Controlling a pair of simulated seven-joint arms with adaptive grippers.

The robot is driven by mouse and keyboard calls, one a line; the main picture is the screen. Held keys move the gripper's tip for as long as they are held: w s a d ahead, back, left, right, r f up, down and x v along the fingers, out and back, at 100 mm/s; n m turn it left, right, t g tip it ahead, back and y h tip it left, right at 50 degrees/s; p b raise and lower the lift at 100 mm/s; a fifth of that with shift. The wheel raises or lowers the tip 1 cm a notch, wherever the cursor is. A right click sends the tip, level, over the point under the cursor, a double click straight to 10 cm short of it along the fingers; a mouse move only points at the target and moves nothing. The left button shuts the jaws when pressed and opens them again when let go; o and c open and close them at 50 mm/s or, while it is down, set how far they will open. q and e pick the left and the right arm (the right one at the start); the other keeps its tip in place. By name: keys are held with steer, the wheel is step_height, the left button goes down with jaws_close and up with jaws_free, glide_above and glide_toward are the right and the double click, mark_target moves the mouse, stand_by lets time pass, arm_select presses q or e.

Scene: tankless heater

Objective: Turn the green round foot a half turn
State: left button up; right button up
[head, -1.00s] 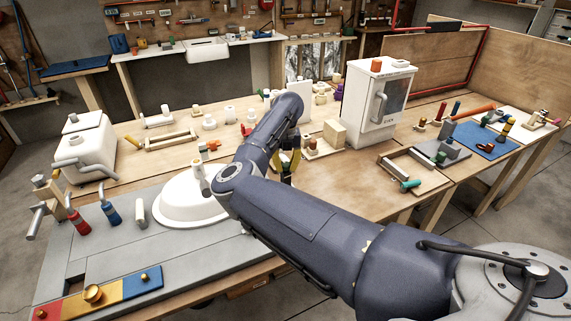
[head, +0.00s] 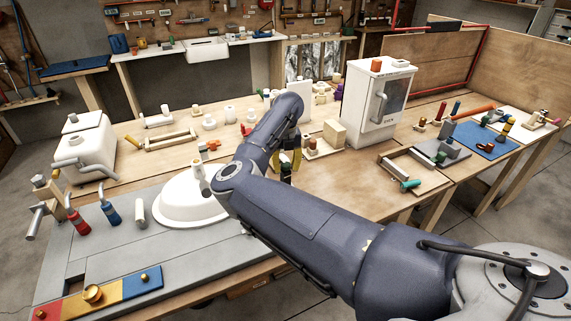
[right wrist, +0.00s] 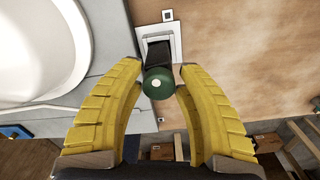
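The green round foot (right wrist: 158,83) shows in the right wrist view, with a pale dot at its centre. It sits at the end of a dark block in a white square frame (right wrist: 160,45) at the edge of the bench. My right gripper (right wrist: 161,68) has its yellow fingers on either side of the foot, with a gap at each side; it is open. In the head view my right gripper (head: 287,163) is partly hidden behind my own arm, beside the bench edge. My left gripper is not in view.
A white basin (head: 188,200) stands left of my right arm, on the grey worktop (head: 150,245). A white heater cabinet (head: 377,105) and a tan block (head: 325,133) stand to the right. The wooden bench (head: 345,170) in front of the cabinet is mostly clear.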

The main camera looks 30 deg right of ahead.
mark_target(286, 163)
steer(key=shift+r, duration=0.1)
steer(key=shift+r, duration=2.4)
